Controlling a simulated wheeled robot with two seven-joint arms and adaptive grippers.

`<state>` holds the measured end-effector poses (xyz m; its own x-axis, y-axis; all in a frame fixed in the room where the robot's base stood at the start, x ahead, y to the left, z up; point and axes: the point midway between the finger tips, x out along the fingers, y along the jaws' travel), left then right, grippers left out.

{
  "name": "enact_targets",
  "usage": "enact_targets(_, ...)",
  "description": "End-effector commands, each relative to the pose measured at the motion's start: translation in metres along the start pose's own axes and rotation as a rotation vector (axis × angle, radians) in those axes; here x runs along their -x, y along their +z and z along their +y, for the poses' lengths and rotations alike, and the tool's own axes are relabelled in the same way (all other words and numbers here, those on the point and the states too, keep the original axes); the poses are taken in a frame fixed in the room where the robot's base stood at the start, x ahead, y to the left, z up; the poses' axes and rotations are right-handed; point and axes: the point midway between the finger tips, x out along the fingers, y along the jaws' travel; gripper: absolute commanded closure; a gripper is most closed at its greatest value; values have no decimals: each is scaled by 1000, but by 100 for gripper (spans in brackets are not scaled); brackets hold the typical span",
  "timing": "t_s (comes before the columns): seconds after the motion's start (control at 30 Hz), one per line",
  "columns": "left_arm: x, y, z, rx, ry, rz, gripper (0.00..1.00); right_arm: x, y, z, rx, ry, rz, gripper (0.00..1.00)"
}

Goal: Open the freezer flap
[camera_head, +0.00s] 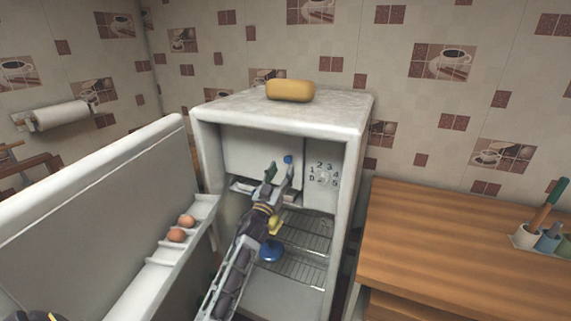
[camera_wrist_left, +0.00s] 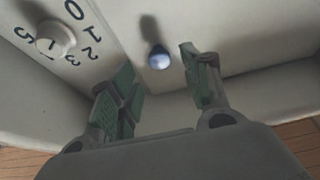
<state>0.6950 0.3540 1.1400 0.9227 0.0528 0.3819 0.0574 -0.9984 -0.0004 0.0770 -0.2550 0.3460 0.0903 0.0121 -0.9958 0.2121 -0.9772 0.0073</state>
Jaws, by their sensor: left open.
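The freezer flap (camera_head: 250,150) is a white panel in the upper left of the open fridge (camera_head: 355,150), and it looks shut. Its round blue knob (camera_head: 288,160) shows near its right edge. My left gripper (camera_head: 284,174) reaches into the fridge just in front of the knob. In the left wrist view the open fingers (camera_wrist_left: 157,74) stand on either side of the blue knob (camera_wrist_left: 159,60), which appears between and slightly beyond the tips, against the flap (camera_wrist_left: 240,25). I cannot tell whether a finger touches it.
The dial panel (camera_head: 322,173) with numbers is right of the flap. The fridge door (camera_head: 90,215) stands open at left, with eggs (camera_head: 177,235) on its shelf. Wire racks (camera_head: 305,240) with a blue item (camera_head: 271,250) lie below. A wooden counter (camera_head: 460,240) is at right.

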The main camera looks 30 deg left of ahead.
Motion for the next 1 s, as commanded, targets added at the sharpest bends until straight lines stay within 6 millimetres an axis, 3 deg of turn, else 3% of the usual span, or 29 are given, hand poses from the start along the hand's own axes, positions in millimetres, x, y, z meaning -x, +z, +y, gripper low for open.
enact_targets(0.5, -39, -1, 0, 1, 0, 1, 52, 6, 2, 12, 2, 13, -2, 60)
enact_targets(0.97, -43, 0, 0, 1, 0, 0, 52, 7, 1, 11, 2, 12, -1, 60)
enact_targets(1.0, -43, 0, 0, 1, 0, 0, 57, 7, 1, 11, 2, 11, -1, 60)
